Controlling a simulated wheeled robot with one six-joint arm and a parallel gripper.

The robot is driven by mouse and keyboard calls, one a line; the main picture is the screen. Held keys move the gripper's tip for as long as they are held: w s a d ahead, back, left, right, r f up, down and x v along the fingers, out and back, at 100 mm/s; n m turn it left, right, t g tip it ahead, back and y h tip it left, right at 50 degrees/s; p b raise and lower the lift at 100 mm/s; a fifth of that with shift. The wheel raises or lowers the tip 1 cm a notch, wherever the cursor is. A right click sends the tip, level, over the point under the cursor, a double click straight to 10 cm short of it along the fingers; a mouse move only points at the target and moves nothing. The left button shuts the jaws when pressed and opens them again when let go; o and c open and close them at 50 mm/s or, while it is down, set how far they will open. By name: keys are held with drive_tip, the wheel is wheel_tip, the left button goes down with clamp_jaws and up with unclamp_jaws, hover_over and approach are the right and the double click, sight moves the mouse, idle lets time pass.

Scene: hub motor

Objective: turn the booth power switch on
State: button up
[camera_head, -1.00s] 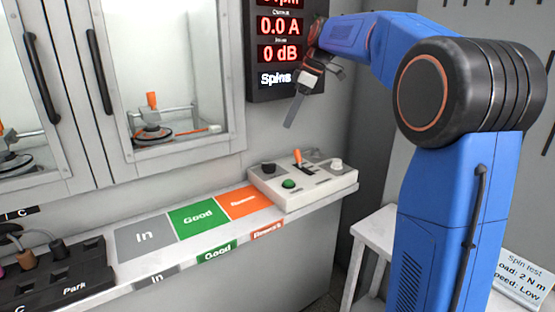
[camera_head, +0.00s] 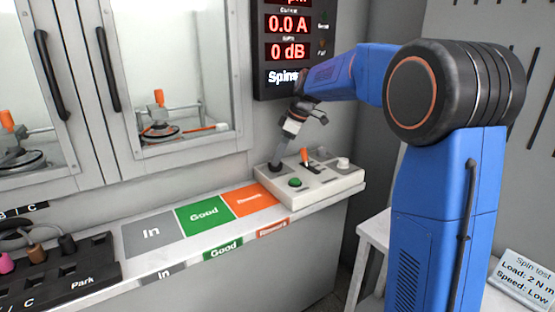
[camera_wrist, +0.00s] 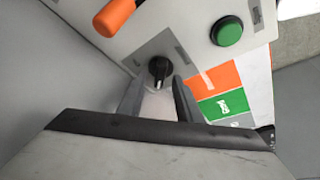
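A pale control box (camera_head: 322,190) stands at the right end of the bench. It carries a black rotary knob (camera_wrist: 159,69), a green button (camera_head: 295,183), an orange-handled lever (camera_head: 305,156) and a white knob (camera_head: 343,162). Their labels are too small to read, so I cannot tell for sure which is the booth power switch. My gripper (camera_wrist: 158,96) is open, pointing down at the black knob. In the wrist view the knob lies between and just beyond the fingertips; contact cannot be told. The green button and orange handle (camera_wrist: 114,16) also show there.
Grey In, green Good (camera_head: 205,214) and orange mats lie left of the box. A dark connector rack (camera_head: 70,270) stands at the far left. The glazed booth (camera_head: 180,80) and the red-digit display (camera_head: 290,45) rise behind. A white stool (camera_head: 375,235) stands at right.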

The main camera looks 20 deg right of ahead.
drive_tip(key=shift+w+a+f, duration=0.1)
drive_tip(key=shift+a+f, duration=0.15)
drive_tip(key=shift+f, duration=0.45)
drive_tip(key=shift+c, duration=0.3)
clamp_jaws()
